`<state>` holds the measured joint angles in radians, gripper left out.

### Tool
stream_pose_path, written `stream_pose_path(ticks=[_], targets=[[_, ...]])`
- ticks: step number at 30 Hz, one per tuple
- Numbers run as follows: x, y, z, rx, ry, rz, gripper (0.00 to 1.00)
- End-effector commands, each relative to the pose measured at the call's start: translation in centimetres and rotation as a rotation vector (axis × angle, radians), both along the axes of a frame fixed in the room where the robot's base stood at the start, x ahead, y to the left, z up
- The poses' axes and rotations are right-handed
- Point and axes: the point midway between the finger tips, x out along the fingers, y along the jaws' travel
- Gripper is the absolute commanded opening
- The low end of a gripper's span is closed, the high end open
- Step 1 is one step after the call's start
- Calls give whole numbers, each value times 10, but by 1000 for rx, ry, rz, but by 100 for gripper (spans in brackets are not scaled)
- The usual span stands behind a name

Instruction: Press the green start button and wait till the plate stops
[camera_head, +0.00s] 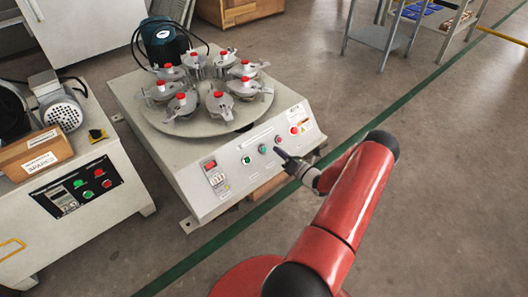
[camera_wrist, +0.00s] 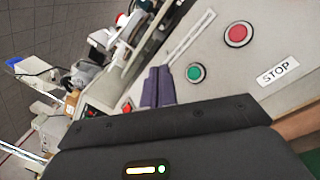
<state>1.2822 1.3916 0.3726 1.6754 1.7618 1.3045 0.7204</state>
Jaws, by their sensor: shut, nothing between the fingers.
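The test machine (camera_head: 190,185) has a sloped front panel with several buttons. A green button (camera_head: 262,149) sits near the middle of the panel, and it also shows in the wrist view (camera_wrist: 195,72). My gripper (camera_head: 279,152) is shut and empty, with its fingertips just right of this button in the head view. In the wrist view, the dark fingers (camera_wrist: 158,80) point toward the panel left of the green button, and I cannot tell whether they touch it. The round plate (camera_head: 160,118) on top carries several clamps with red knobs. I cannot tell whether it turns.
A red button (camera_wrist: 238,34) and a STOP label (camera_wrist: 278,72) are close to the green button.

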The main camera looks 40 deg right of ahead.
Motion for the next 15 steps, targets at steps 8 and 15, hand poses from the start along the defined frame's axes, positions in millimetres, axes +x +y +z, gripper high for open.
stream_pose_path(ticks=[8,15], targets=[[31,3,-31,-1,0,1,0],[49,4,-44,0,1,1,0]])
